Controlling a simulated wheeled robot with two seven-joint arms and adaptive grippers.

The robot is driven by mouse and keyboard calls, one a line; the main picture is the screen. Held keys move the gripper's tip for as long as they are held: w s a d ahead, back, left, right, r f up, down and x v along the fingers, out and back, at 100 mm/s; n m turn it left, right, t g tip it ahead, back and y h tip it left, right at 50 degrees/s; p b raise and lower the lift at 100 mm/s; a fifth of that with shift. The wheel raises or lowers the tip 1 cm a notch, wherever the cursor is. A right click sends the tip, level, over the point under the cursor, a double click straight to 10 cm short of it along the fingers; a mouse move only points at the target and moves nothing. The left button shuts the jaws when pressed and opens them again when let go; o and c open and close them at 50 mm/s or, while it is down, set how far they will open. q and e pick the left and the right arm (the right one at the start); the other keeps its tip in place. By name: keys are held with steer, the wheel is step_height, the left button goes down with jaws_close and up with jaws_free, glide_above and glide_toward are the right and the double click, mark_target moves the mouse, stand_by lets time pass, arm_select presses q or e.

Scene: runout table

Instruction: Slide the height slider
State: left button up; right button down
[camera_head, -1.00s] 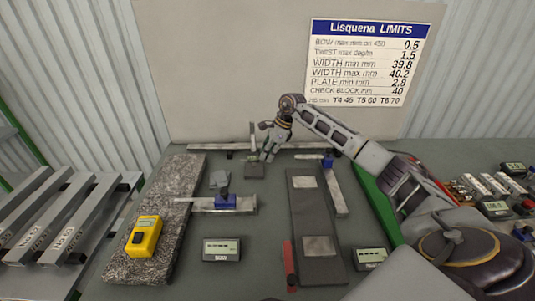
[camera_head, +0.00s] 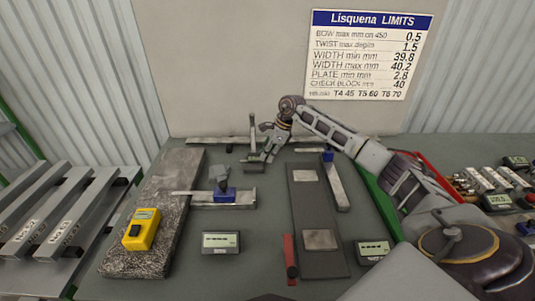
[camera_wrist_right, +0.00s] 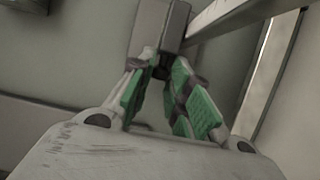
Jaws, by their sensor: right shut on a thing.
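A thin grey upright post (camera_head: 252,130) stands at the back of the table; I take it for the height gauge. My left gripper is not in view.
A blue-jawed caliper (camera_head: 225,197) and a grey display (camera_head: 221,243) lie left of centre. A yellow meter (camera_head: 142,230) rests on the granite slab (camera_head: 180,180). A dark plate (camera_head: 305,205) and a red-handled tool (camera_head: 289,256) lie right of centre.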

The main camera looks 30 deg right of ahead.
steer(key=shift+s+f, duration=0.1)
steer(key=shift+f, duration=0.15)
steer(key=c, duration=1.5)
jaws_free()
steer(key=shift+o, duration=0.9)
steer(key=shift+d+r, duration=0.1)
steer(key=shift+r, duration=0.15)
steer(key=shift+d+r, duration=0.2)
steer(key=shift+r, duration=0.35)
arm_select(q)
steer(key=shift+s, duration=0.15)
arm_select(e)
steer(key=v, duration=1)
steer(key=shift+r, duration=0.15)
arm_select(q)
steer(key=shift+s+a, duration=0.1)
arm_select(e)
steer(key=shift+s+a, duration=0.1)
